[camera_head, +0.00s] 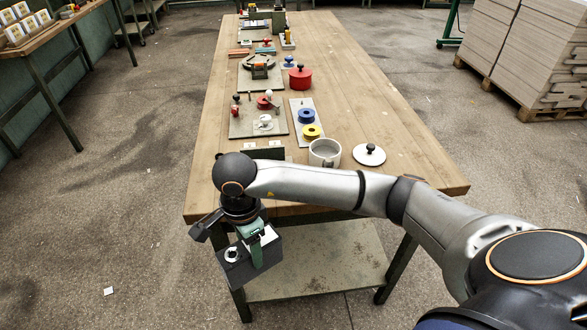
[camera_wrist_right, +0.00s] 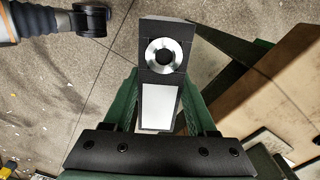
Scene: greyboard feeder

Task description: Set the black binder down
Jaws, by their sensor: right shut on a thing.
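The black binder (camera_head: 271,256) hangs in my right gripper (camera_head: 254,244), in front of the near left end of the long wooden table and below its top. In the right wrist view the binder (camera_wrist_right: 162,82) shows its narrow spine with a round metal-rimmed hole and a white label. The green fingers of my right gripper (camera_wrist_right: 160,103) are on both sides of it, shut on it. The binder is clear of the table top. My left gripper is not in view.
On the wooden table (camera_head: 350,110) stand a dark upright piece (camera_head: 262,153) near the front edge, a grey pot (camera_head: 324,153), a lid (camera_head: 369,154), a red pot (camera_head: 300,78) and boards with small parts. The right side of the top is mostly clear. A lower shelf (camera_head: 325,265) is bare.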

